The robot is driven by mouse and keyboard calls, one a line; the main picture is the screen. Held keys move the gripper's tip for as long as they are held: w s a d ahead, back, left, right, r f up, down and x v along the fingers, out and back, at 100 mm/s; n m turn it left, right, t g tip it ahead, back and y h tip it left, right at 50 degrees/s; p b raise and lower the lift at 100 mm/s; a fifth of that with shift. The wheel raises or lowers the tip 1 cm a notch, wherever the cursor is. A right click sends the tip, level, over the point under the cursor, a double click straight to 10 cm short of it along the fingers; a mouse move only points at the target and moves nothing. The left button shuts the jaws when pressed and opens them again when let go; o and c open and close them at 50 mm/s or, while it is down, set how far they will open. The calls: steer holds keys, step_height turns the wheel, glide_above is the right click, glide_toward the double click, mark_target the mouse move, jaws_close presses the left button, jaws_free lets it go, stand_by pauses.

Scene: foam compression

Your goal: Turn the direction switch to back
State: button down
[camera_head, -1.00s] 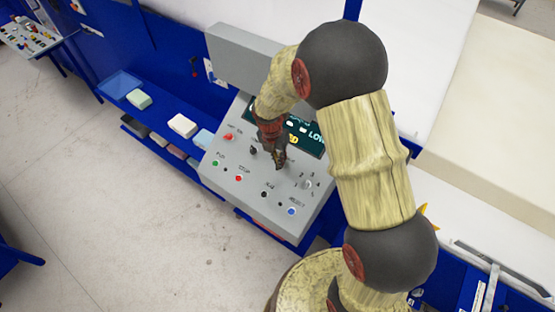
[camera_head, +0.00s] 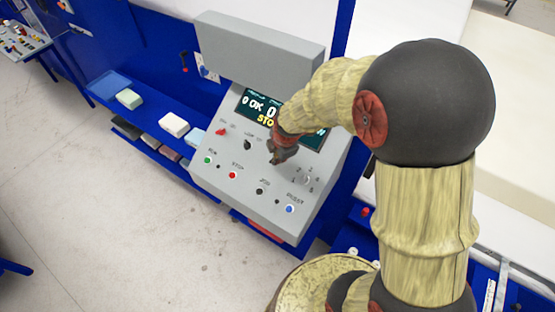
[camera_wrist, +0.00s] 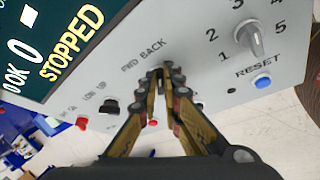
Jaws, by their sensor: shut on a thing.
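The grey control panel (camera_head: 222,179) slopes toward me, with a dark screen (camera_wrist: 40,40) that reads "STOPPED" in yellow in the wrist view. The "FWD" and "BACK" labels show just beyond my fingertips in the wrist view. My gripper (camera_wrist: 166,72) is at the panel beside these labels, and it also shows in the head view (camera_head: 276,158). Its fingers converge on the direction switch, which they mostly hide. I cannot tell which way the switch points.
A black low/up switch (camera_wrist: 109,106) and a red knob (camera_wrist: 82,124) sit to one side. A numbered selector dial (camera_wrist: 249,38) and a blue reset button (camera_wrist: 263,82) sit to the other. Foam blocks (camera_head: 173,125) lie on the blue shelf left of the panel.

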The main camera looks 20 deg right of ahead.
steer(key=shift+m+b, duration=0.3)
steer(key=shift+b, duration=0.05)
stand_by(0.3)
steer(key=c, duration=2)
jaws_free()
steer(key=shift+s, duration=0.1)
steer(key=v, duration=1.2)
steer(key=shift+s, duration=0.15)
steer(key=shift+f, duration=0.1)
